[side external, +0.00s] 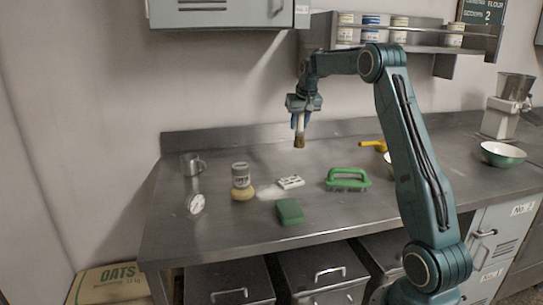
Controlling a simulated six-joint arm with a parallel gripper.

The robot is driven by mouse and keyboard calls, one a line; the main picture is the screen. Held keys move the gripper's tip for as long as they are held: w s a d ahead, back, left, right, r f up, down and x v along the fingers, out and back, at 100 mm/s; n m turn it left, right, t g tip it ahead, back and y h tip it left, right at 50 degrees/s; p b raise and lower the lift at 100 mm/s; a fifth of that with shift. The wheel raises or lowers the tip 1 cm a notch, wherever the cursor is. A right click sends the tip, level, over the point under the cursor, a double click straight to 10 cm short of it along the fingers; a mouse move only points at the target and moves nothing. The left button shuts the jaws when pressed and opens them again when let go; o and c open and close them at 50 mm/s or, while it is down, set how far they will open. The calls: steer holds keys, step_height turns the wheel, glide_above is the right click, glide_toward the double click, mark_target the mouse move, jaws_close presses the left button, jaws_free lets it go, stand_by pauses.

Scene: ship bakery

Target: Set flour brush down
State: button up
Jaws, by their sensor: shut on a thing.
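The flour brush (299,139) hangs upright from my gripper (299,116), bristles down. My gripper is shut on the upper part of the brush, whose handle is mostly hidden by the fingers. The brush is in the air over the back middle of the steel counter (235,222), apart from its surface.
Bare steel lies at the front left.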

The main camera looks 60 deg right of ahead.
steer(key=s+d+f+m+g+h, duration=0.1)
steer(key=s+d+f+m, duration=0.25)
steer(key=s+d, duration=0.45)
steer(key=s+d+f+m+g+h, duration=0.15)
steer(key=s+d+m, duration=0.25)
steer(key=s+d, duration=0.45)
steer(key=shift+y, duration=0.45)
steer(key=shift+w+d+f, duration=0.15)
steer(key=shift+w+f, duration=0.1)
steer(key=shift+f, duration=1.1)
steer(key=shift+w+d+f, duration=0.2)
steer(key=shift+w+f, duration=0.1)
steer(key=shift+f, duration=1)
steer(key=shift+w+d+f, duration=0.15)
steer(key=shift+w+f, duration=0.1)
steer(key=shift+f, duration=1.1)
steer(key=shift+f, duration=0.15)
steer(key=o, duration=1)
steer(key=v, duration=1.2)
steer(key=shift+d, duration=0.1)
